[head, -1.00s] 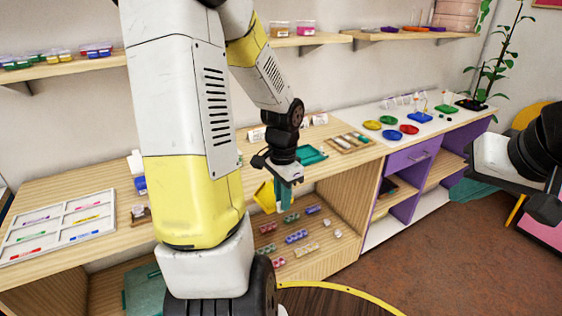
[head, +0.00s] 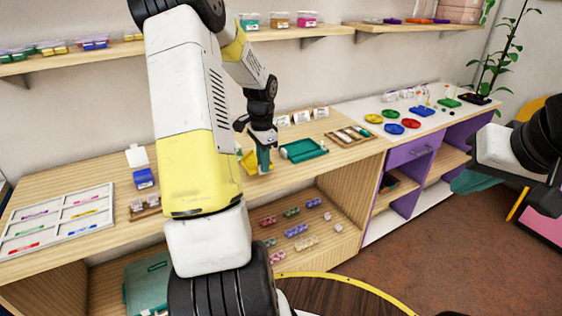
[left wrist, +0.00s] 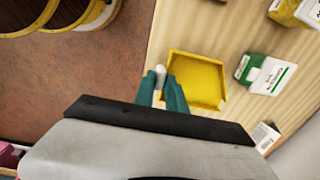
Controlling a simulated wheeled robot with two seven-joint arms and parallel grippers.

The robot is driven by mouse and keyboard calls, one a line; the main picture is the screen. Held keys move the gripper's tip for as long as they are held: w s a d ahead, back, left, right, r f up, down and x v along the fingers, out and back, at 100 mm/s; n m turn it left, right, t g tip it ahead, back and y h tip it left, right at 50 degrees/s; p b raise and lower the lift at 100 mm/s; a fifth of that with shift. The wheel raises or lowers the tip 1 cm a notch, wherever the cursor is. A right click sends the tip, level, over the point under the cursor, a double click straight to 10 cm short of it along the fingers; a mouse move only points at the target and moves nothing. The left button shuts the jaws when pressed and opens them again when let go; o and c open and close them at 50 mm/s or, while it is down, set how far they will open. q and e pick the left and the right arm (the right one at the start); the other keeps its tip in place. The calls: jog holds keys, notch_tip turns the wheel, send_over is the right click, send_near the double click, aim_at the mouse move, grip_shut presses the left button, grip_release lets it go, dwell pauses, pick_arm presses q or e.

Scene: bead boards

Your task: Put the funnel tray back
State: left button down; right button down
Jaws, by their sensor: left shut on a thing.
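The yellow funnel tray (head: 248,163) is at the front edge of the wooden counter, partly hidden by my arm. In the left wrist view the tray (left wrist: 197,80) shows its open inside, which looks empty, over the wood surface. My left gripper (head: 264,160) is shut on the tray's near side; its teal fingers also show in the left wrist view (left wrist: 161,88). I cannot tell whether the tray touches the counter. Only part of my right arm shows at the right edge; its fingertips are out of view.
A teal tray (head: 304,151) and a wooden divided box (head: 352,136) lie to the right on the counter. A green-and-white labelled container (left wrist: 266,75) is close beside the tray. A white sorting frame (head: 58,222) lies at the left. Bead pieces sit on the lower shelf.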

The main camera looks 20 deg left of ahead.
pick_arm(q)
jog(key=shift+s+f, duration=0.1)
jog(key=shift+f, duration=1.6)
jog(key=shift+f, duration=0.1)
jog(key=c, duration=1.4)
grip_release()
jog(key=shift+o, duration=0.2)
notch_tip(320, 180, up, 12)
jog(key=shift+s+d+f, duration=0.1)
jog(key=shift+d+f, duration=0.05)
jog(key=s+d+r+n+t, duration=0.3)
jog(key=s+d+r, duration=0.7)
jog(key=d+r, duration=0.1)
jog(key=s+d+r+n+t+h, duration=0.2)
jog(key=s+d, duration=0.4)
jog(key=s, duration=0.6)
jog(key=shift+n+t, duration=0.5)
jog(key=shift+n, duration=0.7)
